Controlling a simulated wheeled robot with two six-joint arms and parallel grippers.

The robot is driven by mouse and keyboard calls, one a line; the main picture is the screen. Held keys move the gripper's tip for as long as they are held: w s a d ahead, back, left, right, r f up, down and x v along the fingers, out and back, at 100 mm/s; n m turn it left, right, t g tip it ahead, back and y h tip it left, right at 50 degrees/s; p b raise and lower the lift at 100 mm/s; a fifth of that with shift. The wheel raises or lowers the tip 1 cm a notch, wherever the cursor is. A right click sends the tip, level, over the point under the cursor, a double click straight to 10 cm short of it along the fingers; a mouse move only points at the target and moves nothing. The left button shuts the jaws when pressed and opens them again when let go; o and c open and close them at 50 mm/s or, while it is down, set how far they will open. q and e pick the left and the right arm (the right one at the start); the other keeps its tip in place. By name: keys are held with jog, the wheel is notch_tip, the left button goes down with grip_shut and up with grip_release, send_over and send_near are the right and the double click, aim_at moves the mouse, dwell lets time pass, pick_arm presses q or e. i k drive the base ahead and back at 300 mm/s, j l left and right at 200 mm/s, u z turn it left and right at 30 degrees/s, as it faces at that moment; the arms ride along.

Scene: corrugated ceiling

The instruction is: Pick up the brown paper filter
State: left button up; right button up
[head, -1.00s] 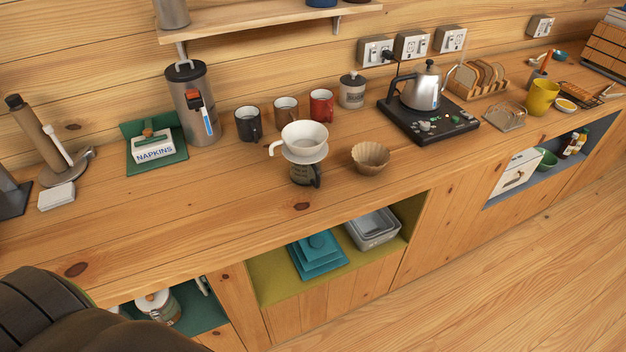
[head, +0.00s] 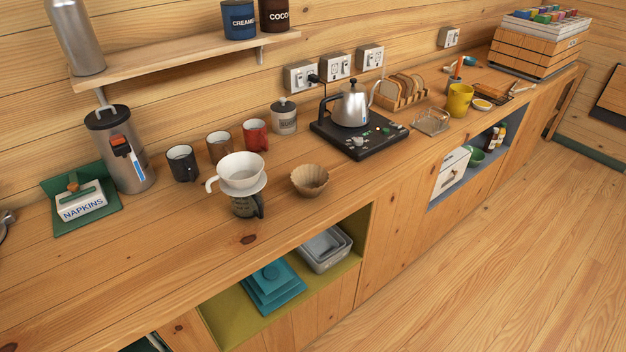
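The brown paper filter (head: 310,180) is a fluted, open-topped cup standing upright on the wooden counter (head: 130,262), near its front edge. To its left, a white pour-over dripper (head: 240,172) sits on a dark mug or carafe (head: 246,206). The filter stands apart from the dripper, with a small gap of bare counter between them. Neither of my grippers shows in the head view.
Behind the filter are several mugs, including a red one (head: 255,135), and a sugar canister (head: 284,117). A kettle (head: 350,105) stands on a black base (head: 358,142) at the back right. The counter in front left is clear.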

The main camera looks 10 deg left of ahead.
aim_at(309, 180)
jog(key=i+l+u, duration=0.5)
jog(key=l, duration=0.2)
jog(key=i+l+u, duration=0.2)
jog(key=i+l, duration=0.1)
jog(key=l, duration=0.1)
